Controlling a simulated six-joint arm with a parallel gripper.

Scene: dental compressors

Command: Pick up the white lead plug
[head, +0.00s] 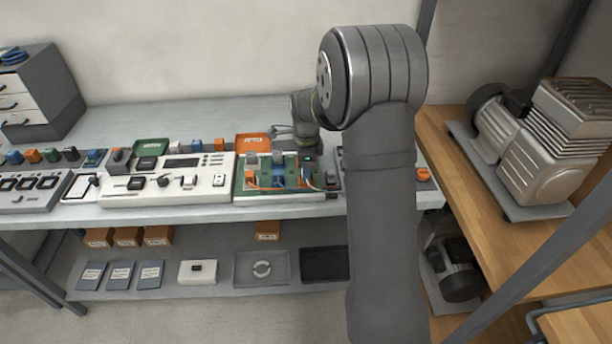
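A green board (240,186) in a pale frame sits near the front of the bench, with several plugs and coloured leads on it. An orange lead (252,181) is at its left and a blue lead (279,181) in the middle. A pale lead (311,184) curves at its right side; it may belong to the white lead plug, but the plug itself is too small to tell apart. My gripper (272,132) is above the back of the board, pointing left. No held object shows, and its finger opening is too small to judge.
A white panel (215,187) with a dark display stands left of the board. An orange tray (253,141) and a green tray (151,146) lie behind. Small coloured blocks line the bench. A compressor (540,155) stands on the wooden bench at right. The back of the grey bench is clear.

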